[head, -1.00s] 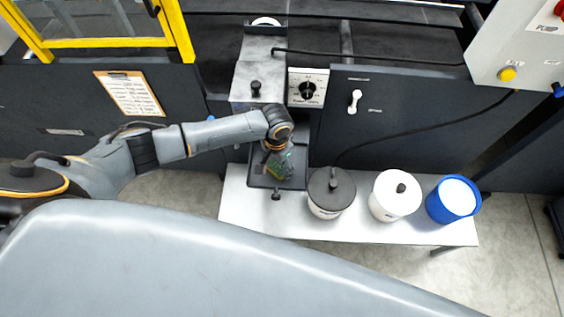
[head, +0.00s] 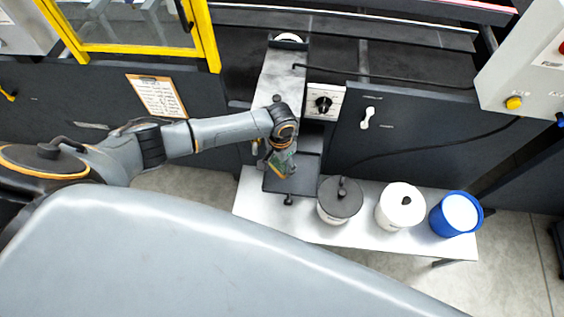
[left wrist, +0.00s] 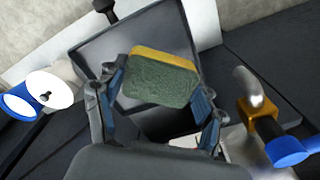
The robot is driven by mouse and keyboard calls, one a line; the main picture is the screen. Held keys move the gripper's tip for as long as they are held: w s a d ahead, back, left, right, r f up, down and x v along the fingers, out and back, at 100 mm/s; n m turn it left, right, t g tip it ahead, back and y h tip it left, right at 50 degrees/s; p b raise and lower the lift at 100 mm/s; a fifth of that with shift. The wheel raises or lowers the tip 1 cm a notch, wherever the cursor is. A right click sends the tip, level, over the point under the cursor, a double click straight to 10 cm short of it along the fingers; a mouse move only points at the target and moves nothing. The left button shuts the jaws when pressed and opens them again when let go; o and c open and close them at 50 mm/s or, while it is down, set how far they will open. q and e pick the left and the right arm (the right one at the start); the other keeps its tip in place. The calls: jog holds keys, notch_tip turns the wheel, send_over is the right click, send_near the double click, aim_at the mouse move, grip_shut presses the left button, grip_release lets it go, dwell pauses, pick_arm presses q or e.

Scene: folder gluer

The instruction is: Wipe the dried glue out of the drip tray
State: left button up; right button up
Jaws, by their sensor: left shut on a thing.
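My left gripper (left wrist: 158,105) is shut on a sponge (left wrist: 160,80) with a green scouring face and a yellow edge. In the left wrist view the sponge is between the two fingers, in front of the drip tray (left wrist: 92,58), a dark shallow tray with a knob handle. In the head view the drip tray (head: 305,182) lies at the white bench's left end, and the gripper (head: 280,165) with the sponge is over its left part. I cannot tell whether the sponge touches the tray. No dried glue can be made out. My right gripper is not in view.
On the white bench (head: 340,238) stand a dark-lidded pot (head: 340,200), a white-lidded pot (head: 400,207) and a blue bucket (head: 455,214). The dark machine panel stands behind. A pipe with a brass fitting and blue handle (left wrist: 285,150) is close right of the gripper.

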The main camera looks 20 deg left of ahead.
pick_arm(q)
jog(key=shift+r+p, duration=1.05)
jog(key=shift+r, duration=0.2)
